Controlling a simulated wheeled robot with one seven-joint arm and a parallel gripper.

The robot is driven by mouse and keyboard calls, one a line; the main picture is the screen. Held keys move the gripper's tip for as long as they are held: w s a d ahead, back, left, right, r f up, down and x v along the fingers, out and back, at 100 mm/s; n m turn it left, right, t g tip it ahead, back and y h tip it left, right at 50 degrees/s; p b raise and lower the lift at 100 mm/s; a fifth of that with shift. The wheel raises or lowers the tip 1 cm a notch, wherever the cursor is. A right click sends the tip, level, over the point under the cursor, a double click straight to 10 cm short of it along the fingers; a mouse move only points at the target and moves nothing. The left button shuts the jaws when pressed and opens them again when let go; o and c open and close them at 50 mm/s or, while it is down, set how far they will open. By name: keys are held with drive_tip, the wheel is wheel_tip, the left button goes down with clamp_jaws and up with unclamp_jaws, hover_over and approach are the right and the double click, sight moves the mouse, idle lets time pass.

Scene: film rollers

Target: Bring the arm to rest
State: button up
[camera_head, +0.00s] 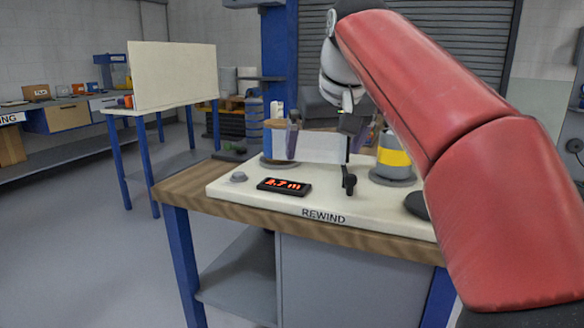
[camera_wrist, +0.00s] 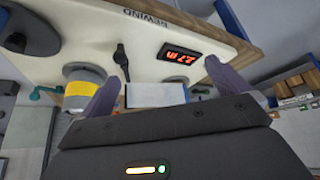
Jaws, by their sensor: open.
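My gripper (camera_head: 325,138) hangs over the rewind bench at the end of my red arm. Its two purple-grey fingers are spread wide in the wrist view (camera_wrist: 163,90), with nothing gripped between them. A pale film strip (camera_head: 320,148) stands upright on the bench, and in both views it shows between the fingers. I cannot tell how far it is from them. A roller with a yellow band (camera_head: 393,157) stands to its right in the head view. Another roller (camera_head: 273,140) stands at its left, partly hidden by a finger.
The cream rewind plate (camera_head: 220,190) carries a display reading 2.7 m (camera_head: 284,186), a black lever (camera_head: 349,181) and a grey knob (camera_head: 238,177). A second table with a cream panel (camera_head: 172,75) stands at the back left. The floor at left is clear.

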drive_tip(key=s+d+f+m, duration=0.1)
drive_tip(key=s+d+f, duration=0.2)
drive_tip(key=s+f, duration=0.4)
drive_tip(key=s+d+f+m+h, duration=0.1)
drive_tip(key=s+d+f, duration=0.2)
drive_tip(key=s+f, duration=0.5)
drive_tip(key=s+d+f, duration=0.3)
drive_tip(key=s+f, duration=0.5)
drive_tip(key=f, duration=0.5)
drive_tip(key=shift+s+d+f+m, duration=0.2)
drive_tip(key=shift+d+f+m, duration=0.1)
drive_tip(key=shift+m, duration=0.1)
